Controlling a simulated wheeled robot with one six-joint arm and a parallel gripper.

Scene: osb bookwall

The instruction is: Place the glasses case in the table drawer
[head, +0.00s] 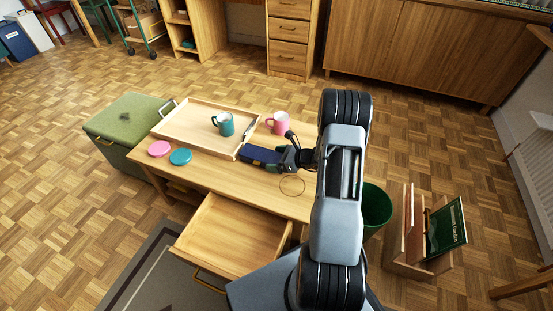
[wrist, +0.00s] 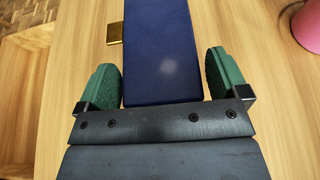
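The dark blue glasses case (head: 259,154) lies on the low wooden table (head: 215,176), beside the tray's right end. In the wrist view the case (wrist: 162,50) extends away between my gripper's two green fingers. My gripper (head: 287,157) is at the case's right end. In the wrist view the fingers (wrist: 163,85) stand apart on either side of the case, with narrow gaps showing; contact is not visible. The table drawer (head: 232,238) is pulled out at the table's front, and its visible floor is bare.
A wooden tray (head: 180,129) holds a teal mug (head: 223,124). A pink mug (head: 278,122) stands behind the case. Pink (head: 158,148) and teal (head: 180,157) discs and a thin ring (head: 292,185) lie on the table. A small gold object (wrist: 115,33) adjoins the case.

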